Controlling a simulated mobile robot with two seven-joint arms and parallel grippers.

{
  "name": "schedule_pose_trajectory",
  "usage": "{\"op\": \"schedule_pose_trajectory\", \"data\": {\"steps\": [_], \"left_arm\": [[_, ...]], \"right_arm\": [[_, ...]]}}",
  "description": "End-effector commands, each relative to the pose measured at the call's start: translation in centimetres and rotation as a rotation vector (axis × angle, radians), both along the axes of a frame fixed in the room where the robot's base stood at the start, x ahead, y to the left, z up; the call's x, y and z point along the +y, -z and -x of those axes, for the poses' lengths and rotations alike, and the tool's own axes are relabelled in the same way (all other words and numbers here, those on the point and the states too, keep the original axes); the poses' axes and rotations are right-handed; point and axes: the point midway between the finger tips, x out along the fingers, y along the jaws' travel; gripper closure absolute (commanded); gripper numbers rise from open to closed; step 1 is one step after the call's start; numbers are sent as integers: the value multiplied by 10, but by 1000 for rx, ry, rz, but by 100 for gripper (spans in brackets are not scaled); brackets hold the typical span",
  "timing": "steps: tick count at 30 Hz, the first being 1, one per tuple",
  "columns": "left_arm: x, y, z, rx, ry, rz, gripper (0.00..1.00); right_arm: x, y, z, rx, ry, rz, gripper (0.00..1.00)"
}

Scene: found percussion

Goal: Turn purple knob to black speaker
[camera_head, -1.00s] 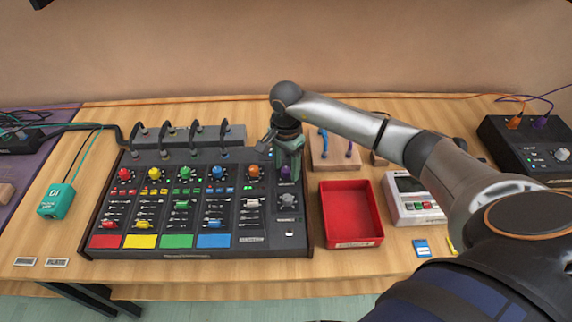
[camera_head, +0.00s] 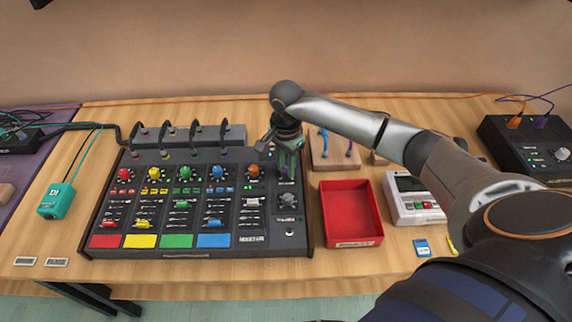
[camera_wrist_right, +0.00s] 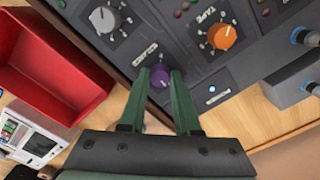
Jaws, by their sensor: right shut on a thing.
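The purple knob (camera_wrist_right: 158,77) is on the dark mixer panel (camera_wrist_right: 195,70), between the two green fingers of my right gripper (camera_wrist_right: 160,84), which are shut on it. In the head view my right gripper (camera_head: 287,170) reaches down to the upper right part of the mixer (camera_head: 150,215) and mostly hides the knob. I cannot make out a black speaker mark around the knob, nor the knob's pointer direction. My left gripper is not in view.
An orange knob (camera_wrist_right: 222,36) and a grey knob (camera_wrist_right: 104,19) are close to the purple one. A red tray (camera_head: 351,213) stands right of the mixer, with a white device (camera_head: 408,205) beyond it. A black box (camera_head: 530,150) with cables is at far right.

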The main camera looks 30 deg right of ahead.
Motion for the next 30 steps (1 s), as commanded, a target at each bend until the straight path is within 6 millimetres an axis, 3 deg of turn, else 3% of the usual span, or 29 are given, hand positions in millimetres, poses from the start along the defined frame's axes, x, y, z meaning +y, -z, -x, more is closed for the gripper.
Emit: {"op": "schedule_pose_trajectory", "data": {"steps": [11,30], "left_arm": [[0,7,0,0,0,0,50],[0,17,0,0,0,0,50]], "right_arm": [[-1,0,0,-1,204,1,100],[0,0,0,-2,807,1,100]]}}
